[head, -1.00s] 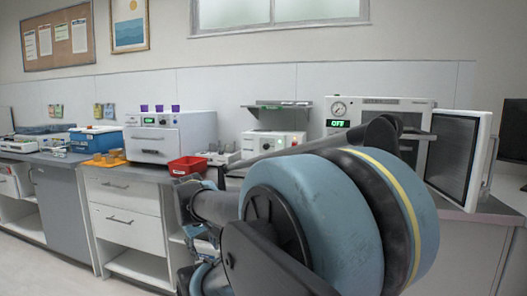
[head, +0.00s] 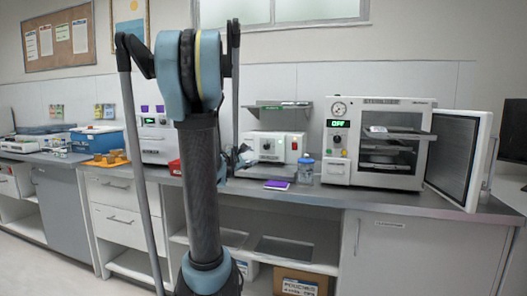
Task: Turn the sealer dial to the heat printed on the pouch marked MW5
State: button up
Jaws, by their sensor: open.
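A white boxy unit with front controls (head: 278,146) stands on the counter under a small grey shelf; it looks like the sealer. A small dark round control (head: 266,146) and a red one (head: 294,146) are on its front; the setting is too small to read. My gripper (head: 240,160) is just left of this unit's front, partly hidden by my arm, open, with nothing visible in it. No pouch marked MW5 can be made out. A flat purple item (head: 277,185) lies at the counter's front edge; no print on it is legible.
A steriliser (head: 380,143) reading OFF stands at right, its door (head: 458,158) open over the counter. A blue-lidded jar (head: 306,170) stands close to the sealer. A cardboard box labelled POUCHES (head: 300,284) is below. A blue bin (head: 92,139) and orange tray (head: 105,160) are left.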

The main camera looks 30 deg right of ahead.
aim_at(266, 147)
jog(key=w+d, duration=0.4)
jog(key=d, duration=0.1)
jog(key=w+d+n, duration=0.1)
jog(key=w+d, duration=0.3)
jog(key=d, duration=0.1)
jog(key=w+d+n+t, duration=0.1)
jog(key=w+d, duration=0.3)
jog(key=d, duration=0.2)
jog(key=shift+d+r, duration=0.1)
jog(key=shift+r, duration=0.3)
jog(key=shift+c, duration=0.6)
jog(key=c, duration=1)
